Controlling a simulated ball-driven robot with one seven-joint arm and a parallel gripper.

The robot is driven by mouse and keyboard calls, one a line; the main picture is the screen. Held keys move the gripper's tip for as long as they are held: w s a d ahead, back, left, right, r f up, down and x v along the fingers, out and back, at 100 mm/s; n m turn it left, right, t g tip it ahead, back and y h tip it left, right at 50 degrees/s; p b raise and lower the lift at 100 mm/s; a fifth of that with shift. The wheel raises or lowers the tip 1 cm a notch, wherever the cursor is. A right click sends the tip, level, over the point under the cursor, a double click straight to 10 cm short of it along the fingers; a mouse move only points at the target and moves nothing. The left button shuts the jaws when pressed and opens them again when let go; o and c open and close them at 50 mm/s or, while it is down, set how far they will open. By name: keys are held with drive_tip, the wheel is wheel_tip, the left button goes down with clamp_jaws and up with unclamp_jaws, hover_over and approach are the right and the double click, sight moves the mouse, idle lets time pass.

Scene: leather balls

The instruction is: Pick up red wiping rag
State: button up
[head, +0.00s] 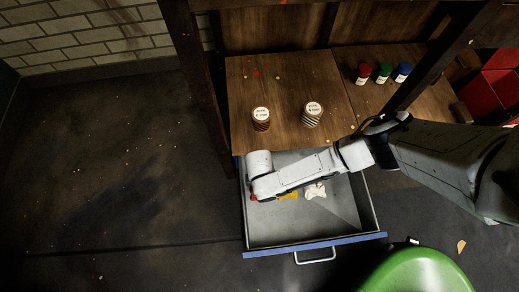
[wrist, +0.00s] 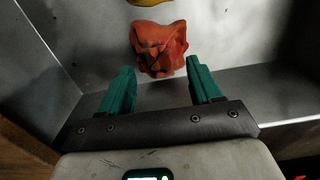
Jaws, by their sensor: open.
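The red wiping rag (wrist: 160,48) lies crumpled on the grey metal floor of an open drawer (head: 285,238). In the wrist view it sits just beyond and between the two green fingertips of my gripper (wrist: 164,80), which are spread apart with nothing between them. In the head view only a small red bit of the rag (head: 253,197) shows beside the end of my arm, which reaches into the drawer and hides my gripper.
A yellow rag (head: 288,196) and a white rag (head: 315,190) lie in the drawer. Two labelled jars (head: 261,118) stand on the wooden bench above, with red, green and blue small containers (head: 383,73) further back. The drawer walls stand close around my gripper.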

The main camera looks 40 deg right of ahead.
wheel_tip(320, 180, down, 4)
drive_tip(key=shift+w+f+b, duration=0.1)
drive_tip(key=shift+b, duration=0.95)
drive_tip(key=c, duration=1.1)
